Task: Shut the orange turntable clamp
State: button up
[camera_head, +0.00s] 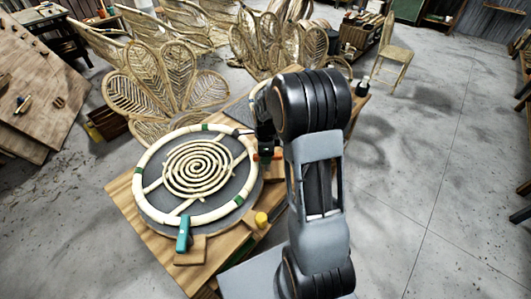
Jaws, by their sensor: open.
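The orange turntable clamp (277,154) shows as a small orange piece at the right edge of the round turntable, partly hidden by my arm. Whether its lever is up or down cannot be told. My gripper (264,143) is a dark shape just above and beside the clamp; it is open, and its fingertips are small and hard to make out. I cannot tell whether it touches the clamp. The dark turntable (238,183) carries a pale rattan ring (140,181) with a rattan spiral (197,167) inside it.
A teal clamp (183,234) stands upright at the turntable's front edge. A yellow knob (261,218) is at the front right of the wooden table (124,200). Large woven rattan pieces (168,85) stand behind. The grey floor at right is open, with a chair (393,58) farther back.

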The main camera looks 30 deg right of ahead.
notch_tip(320, 180, up, 14)
dwell(0.7)
jog(key=shift+f, duration=0.1)
dwell(0.3)
